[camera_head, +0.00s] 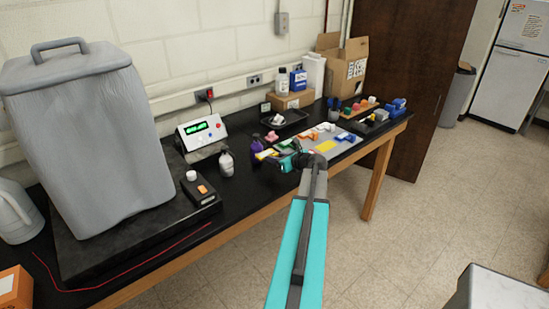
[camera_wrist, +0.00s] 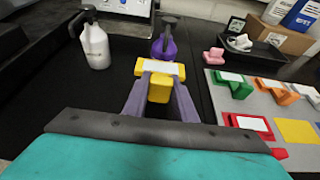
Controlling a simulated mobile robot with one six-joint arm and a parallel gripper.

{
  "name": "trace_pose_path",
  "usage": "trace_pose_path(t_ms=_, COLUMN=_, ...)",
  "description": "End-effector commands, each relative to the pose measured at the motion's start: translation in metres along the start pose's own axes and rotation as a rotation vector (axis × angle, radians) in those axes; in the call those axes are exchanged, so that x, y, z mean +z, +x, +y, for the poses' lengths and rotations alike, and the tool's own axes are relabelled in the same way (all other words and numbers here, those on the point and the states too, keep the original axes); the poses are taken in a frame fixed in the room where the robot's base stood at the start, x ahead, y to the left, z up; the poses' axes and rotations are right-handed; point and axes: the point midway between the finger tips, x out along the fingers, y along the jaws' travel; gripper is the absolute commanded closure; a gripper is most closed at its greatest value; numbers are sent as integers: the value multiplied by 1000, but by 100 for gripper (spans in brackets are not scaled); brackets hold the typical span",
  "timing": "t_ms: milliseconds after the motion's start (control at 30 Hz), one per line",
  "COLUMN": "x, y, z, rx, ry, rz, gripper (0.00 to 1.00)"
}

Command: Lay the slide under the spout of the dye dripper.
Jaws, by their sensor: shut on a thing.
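My gripper (camera_wrist: 160,87) is shut on a yellow slide piece (camera_wrist: 159,67) with a white strip on its top. In the head view my gripper (camera_head: 278,156) is over the dark bench, with the yellow piece (camera_head: 266,154) at its tip. A purple vessel with a dark top (camera_wrist: 164,44), which looks like the dye dripper, stands just beyond the yellow piece. It also shows in the head view (camera_head: 257,145). I cannot tell its spout clearly, nor whether the piece touches it. The underside of the yellow piece is hidden.
A white spray bottle (camera_wrist: 95,44) stands left of the purple vessel. A grey board (camera_wrist: 262,100) on the right holds green, orange, red and white pieces and a flat yellow patch (camera_wrist: 296,131). A black tray (camera_wrist: 262,50) lies behind. Dark bench is clear left of my gripper.

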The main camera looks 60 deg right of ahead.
Motion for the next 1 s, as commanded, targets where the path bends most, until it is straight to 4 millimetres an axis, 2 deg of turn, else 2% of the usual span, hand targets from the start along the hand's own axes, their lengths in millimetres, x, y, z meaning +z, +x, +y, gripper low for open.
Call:
trace_pose_path(t_ms=533, x=-41, y=17, z=0, rx=-1, ry=-1, rz=0, gripper=100)
trace_pose_path(t_ms=1000, x=-50, y=21, z=0, rx=0, ry=0, rz=0, gripper=100)
